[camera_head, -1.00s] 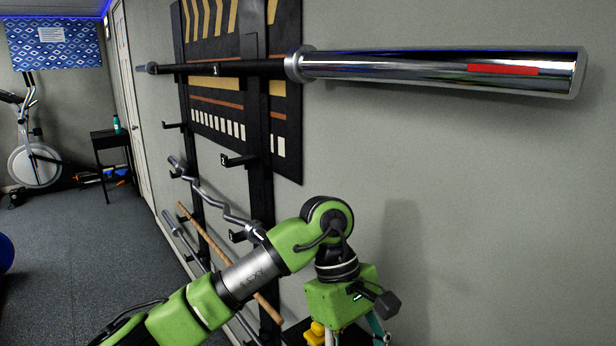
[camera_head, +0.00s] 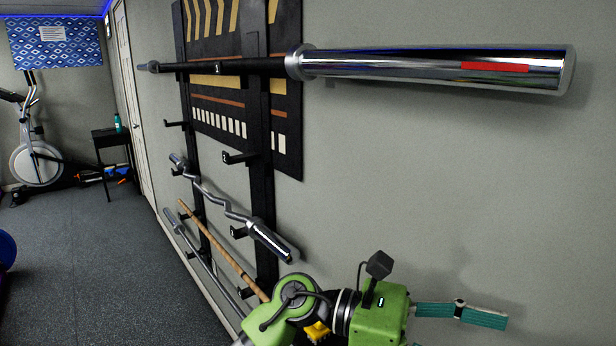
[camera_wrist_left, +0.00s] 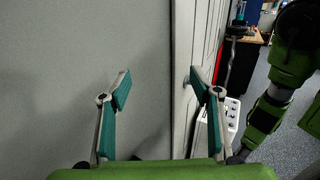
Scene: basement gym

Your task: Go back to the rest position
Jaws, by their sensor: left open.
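In the head view my left gripper (camera_head: 490,318) is at the bottom right, near the grey wall. It points right, and one teal finger shows clearly. In the left wrist view the left gripper (camera_wrist_left: 161,88) has its two teal fingers wide apart with nothing between them. Past them are the wall and a white panelled door (camera_wrist_left: 205,45). My right gripper shows in neither view.
A chrome barbell (camera_head: 430,67) sticks out above my left arm from a wall rack (camera_head: 262,190). A curl bar (camera_head: 225,207) and a wooden stick (camera_head: 215,243) hang lower.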

